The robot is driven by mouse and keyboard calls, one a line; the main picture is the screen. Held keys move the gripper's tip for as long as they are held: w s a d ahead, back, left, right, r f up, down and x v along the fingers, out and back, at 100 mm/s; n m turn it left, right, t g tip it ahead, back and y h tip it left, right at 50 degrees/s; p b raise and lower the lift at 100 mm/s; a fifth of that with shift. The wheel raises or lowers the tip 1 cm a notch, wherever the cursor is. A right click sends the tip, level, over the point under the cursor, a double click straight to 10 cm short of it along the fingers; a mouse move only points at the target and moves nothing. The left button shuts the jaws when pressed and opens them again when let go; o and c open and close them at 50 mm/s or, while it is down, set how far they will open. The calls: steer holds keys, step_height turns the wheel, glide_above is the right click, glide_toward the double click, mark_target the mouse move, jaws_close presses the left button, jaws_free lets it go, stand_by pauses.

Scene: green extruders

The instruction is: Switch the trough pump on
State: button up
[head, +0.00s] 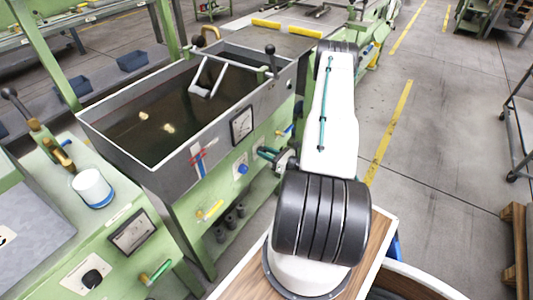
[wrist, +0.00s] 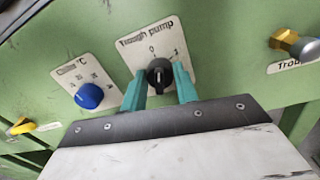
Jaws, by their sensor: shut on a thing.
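The trough pump switch (wrist: 159,77) is a black rotary knob on a white plate marked "Trough pump", with 0 and 1 above it, in the wrist view. Its white line points roughly up, seemingly nearer the 0 than the 1. My gripper (wrist: 159,88) has its teal fingers on either side of the knob, shut on it. In the head view my gripper (head: 270,154) is at the green front panel below the water trough (head: 130,168), and the knob is hidden there.
A blue knob (wrist: 89,96) on a temperature plate is left of the switch; it also shows in the head view (head: 243,170). A yellow handle (wrist: 22,126) is lower left. Open floor (head: 440,150) lies right of the machine.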

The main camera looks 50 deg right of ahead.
steer(key=shift+f+m, duration=0.1)
steer(key=shift+m, duration=3.9)
steer(key=o, duration=1)
steer(key=shift+c, duration=0.2)
steer(key=shift+s, duration=0.1)
steer(key=s, duration=0.7)
steer(key=shift+s+d+f, duration=0.2)
steer(key=shift+s+d, duration=0.1)
steer(key=shift+d, duration=0.05)
